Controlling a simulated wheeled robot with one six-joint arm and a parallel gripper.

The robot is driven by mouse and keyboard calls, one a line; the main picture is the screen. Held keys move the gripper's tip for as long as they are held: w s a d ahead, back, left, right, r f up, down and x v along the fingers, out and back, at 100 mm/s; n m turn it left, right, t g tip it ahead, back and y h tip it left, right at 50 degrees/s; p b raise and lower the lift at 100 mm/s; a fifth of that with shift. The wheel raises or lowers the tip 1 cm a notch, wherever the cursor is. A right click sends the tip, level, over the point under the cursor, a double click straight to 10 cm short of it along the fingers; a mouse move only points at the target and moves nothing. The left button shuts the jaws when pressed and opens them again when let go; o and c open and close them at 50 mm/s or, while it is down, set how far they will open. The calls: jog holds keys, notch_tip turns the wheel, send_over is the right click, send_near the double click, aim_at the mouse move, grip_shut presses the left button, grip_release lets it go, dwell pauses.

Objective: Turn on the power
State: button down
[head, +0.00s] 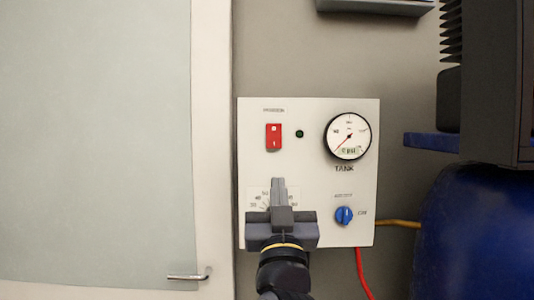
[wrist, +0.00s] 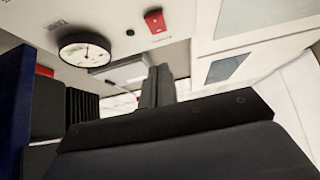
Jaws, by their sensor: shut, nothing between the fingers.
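A red rocker power switch (head: 274,137) is at the upper left of a white control panel (head: 310,108). It also shows at the top of the wrist view (wrist: 155,20). A small dark green lamp (head: 299,134) sits to its right and looks unlit. My gripper (head: 279,181) is shut and empty, with its fingers pointing up in front of the panel's lower left, below the switch. In the head view a gap separates the fingertips from the switch. My gripper hides most of a dial scale behind it.
A round tank gauge (head: 348,137) and a blue knob (head: 344,215) are on the panel's right side. A blue tank (head: 475,240) with black machinery above stands at the right. A pale door with a handle (head: 187,276) is at the left. Red and yellow hoses leave the panel.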

jog(key=p, duration=0.4)
send_near(274, 142)
notch_tip(274, 142, up, 5)
jog(key=w, duration=0.3)
jog(key=shift+f, duration=0.4)
jog(key=shift+w+f, duration=0.1)
jog(key=shift+w, duration=0.7)
jog(key=shift+f, duration=0.1)
